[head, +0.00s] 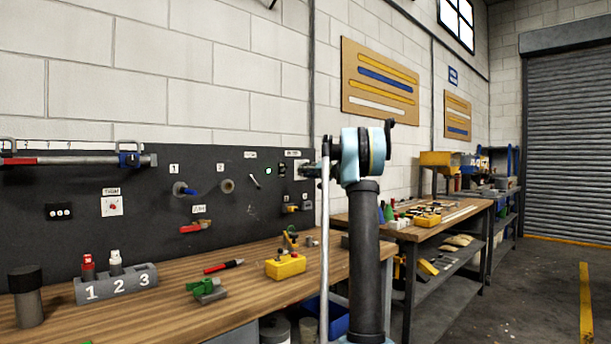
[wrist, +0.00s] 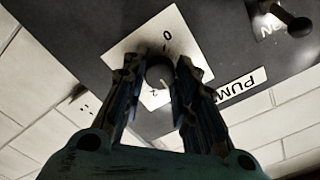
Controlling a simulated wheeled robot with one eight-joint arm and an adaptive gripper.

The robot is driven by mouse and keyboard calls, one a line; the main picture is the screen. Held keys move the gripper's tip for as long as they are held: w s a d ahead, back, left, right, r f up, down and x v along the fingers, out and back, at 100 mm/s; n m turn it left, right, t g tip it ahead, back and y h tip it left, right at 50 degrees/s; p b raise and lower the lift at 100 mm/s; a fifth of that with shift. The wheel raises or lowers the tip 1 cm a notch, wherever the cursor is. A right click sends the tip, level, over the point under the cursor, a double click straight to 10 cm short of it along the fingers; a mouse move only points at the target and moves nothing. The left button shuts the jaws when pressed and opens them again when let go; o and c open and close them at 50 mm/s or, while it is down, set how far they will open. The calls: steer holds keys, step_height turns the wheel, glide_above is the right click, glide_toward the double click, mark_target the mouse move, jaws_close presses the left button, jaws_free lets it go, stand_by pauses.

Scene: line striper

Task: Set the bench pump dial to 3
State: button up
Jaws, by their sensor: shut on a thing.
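The bench pump dial (wrist: 158,77) is a round dark knob on a white plate (wrist: 176,28) in the wrist view. A 0 is printed on the plate, and a PUMP label (wrist: 242,86) is beside it, turned in this view. My gripper (wrist: 160,70) is shut on the dial, one finger on each side. The fingers hide much of the plate, and I cannot read the setting for sure. In the head view my gripper (head: 308,171) reaches the right end of the dark board; it hides the dial there.
The dark board (head: 140,240) carries other knobs and a red-handled valve (head: 192,228). Below it, the wooden bench (head: 235,310) holds a numbered grey block (head: 118,284), a yellow box (head: 285,267) and a red pen (head: 224,266). A dark knob (wrist: 299,26) sticks out near my gripper.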

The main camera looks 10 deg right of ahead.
steer(key=m, duration=2.6)
steer(key=shift+m, duration=0.4)
steer(key=o, duration=1)
steer(key=shift+a+f, duration=0.1)
steer(key=shift+o, duration=0.4)
